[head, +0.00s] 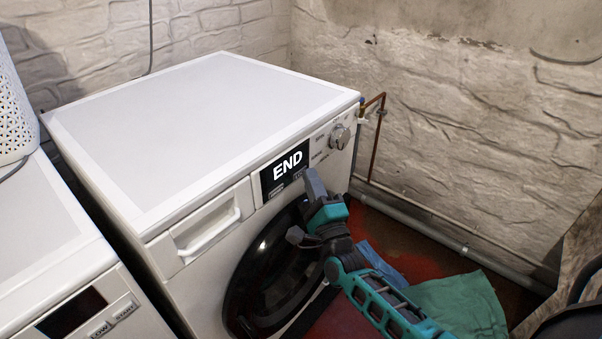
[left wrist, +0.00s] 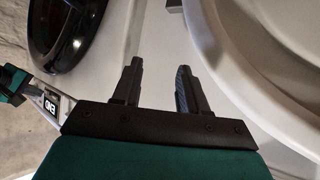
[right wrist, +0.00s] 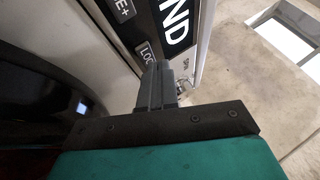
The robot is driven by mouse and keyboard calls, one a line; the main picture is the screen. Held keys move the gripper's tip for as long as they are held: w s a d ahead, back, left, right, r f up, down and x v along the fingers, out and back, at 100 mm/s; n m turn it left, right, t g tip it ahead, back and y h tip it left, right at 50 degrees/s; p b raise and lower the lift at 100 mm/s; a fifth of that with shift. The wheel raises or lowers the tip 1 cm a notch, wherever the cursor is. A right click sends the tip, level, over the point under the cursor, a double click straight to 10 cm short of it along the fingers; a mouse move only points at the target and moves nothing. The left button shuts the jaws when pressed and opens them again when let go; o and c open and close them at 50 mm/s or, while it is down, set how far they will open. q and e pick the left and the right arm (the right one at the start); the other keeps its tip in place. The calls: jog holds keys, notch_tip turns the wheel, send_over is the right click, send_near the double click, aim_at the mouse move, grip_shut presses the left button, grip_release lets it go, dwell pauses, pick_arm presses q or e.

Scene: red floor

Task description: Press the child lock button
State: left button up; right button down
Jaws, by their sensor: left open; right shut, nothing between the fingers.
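The white washing machine (head: 190,130) stands against the wall, its dark display (head: 285,169) reading "END". A row of small labelled buttons sits along the lower edge of the display. In the right wrist view, a dark button whose label begins "LOC" (right wrist: 146,52) is partly hidden behind my fingers. My right gripper (head: 313,182) is shut and empty, with its tips just in front of the panel's lower right part. In the right wrist view its tips (right wrist: 161,66) overlap the button; I cannot tell whether they touch. My left gripper (left wrist: 158,66) is open and empty before white machine fronts.
A second white machine (head: 55,260) with a START button stands at the left, bearing a white patterned basket (head: 14,110). A control knob (head: 340,137) sits right of the display. The dark round door (head: 268,275) is below. Green cloth (head: 458,305) lies on the floor.

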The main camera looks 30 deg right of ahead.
jog(key=shift+w+a, duration=0.1)
jog(key=shift+w, duration=0.1)
dwell(0.5)
jog(key=shift+s+d, duration=0.3)
jog(key=shift+s, duration=0.45)
jog(key=shift+s, duration=0.1)
jog(key=shift+s+d+p, duration=0.3)
jog(key=shift+s, duration=0.45)
jog(key=shift+s+d+p, duration=0.35)
jog(key=shift+s, duration=0.35)
jog(key=shift+s+d+p, duration=0.3)
jog(key=shift+s, duration=0.45)
